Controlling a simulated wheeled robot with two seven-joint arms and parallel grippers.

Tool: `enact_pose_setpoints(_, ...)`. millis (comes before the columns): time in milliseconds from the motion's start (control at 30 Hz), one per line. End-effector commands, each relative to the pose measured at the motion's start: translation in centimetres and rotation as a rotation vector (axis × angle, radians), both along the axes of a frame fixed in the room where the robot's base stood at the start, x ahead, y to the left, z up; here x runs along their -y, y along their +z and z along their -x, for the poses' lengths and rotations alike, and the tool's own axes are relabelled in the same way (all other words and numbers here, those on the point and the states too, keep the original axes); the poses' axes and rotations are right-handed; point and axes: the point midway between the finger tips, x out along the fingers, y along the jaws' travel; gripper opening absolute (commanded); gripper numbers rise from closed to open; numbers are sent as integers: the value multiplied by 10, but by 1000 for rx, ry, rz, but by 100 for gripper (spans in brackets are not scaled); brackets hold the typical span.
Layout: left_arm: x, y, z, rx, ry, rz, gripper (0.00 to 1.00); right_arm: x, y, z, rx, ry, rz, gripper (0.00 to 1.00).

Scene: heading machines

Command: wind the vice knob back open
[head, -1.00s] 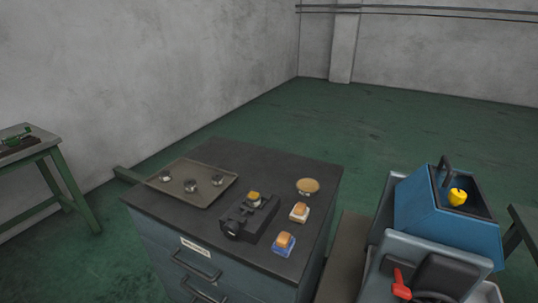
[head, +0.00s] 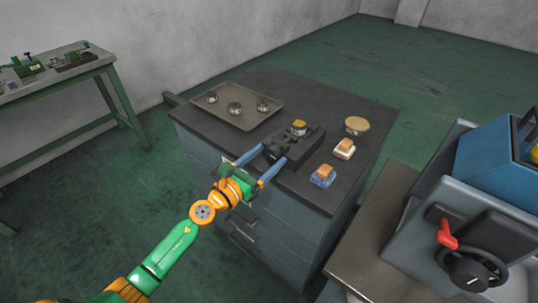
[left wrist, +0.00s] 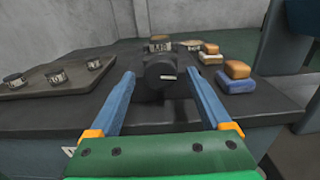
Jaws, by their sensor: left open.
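The black vice (head: 297,144) stands near the front edge of the dark cabinet top, with a brass-topped round piece (head: 299,126) at its jaws. Its round knob (head: 273,153) faces me, and in the left wrist view the knob (left wrist: 160,72) shows a pale line mark pointing right. My left gripper (head: 262,165) is open, its two blue fingers one on each side of the knob. In the left wrist view the fingers (left wrist: 159,85) stand well apart, with gaps between them and the knob. My right gripper is not in view.
A tray (head: 237,109) with three small round pieces lies at the back left of the cabinet top (head: 318,87). Two brushes or blocks, one white-based (head: 344,149) and one blue-based (head: 323,176), and a tan disc (head: 358,125) lie right of the vice. A blue machine (head: 498,160) stands right.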

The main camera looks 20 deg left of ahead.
Motion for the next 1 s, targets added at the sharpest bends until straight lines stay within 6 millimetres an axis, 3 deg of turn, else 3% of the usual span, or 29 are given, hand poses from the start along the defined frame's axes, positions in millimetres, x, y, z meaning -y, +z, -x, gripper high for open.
enact_pose_setpoints(100, 4, 0, -9, 0, -1, 2, 82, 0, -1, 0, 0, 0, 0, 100)
enact_pose_setpoints(367, 4, -1, -11, -3, 0, 3, 82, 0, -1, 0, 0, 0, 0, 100)
enact_pose_setpoints(667, 4, -1, -11, -3, 0, 4, 4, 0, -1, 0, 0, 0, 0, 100)
enact_pose_setpoints(700, 4, -1, -11, -3, 0, 4, 0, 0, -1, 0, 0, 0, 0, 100)
enact_pose_setpoints(1000, 4, -1, -10, -21, 0, 52, 0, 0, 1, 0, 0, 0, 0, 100)
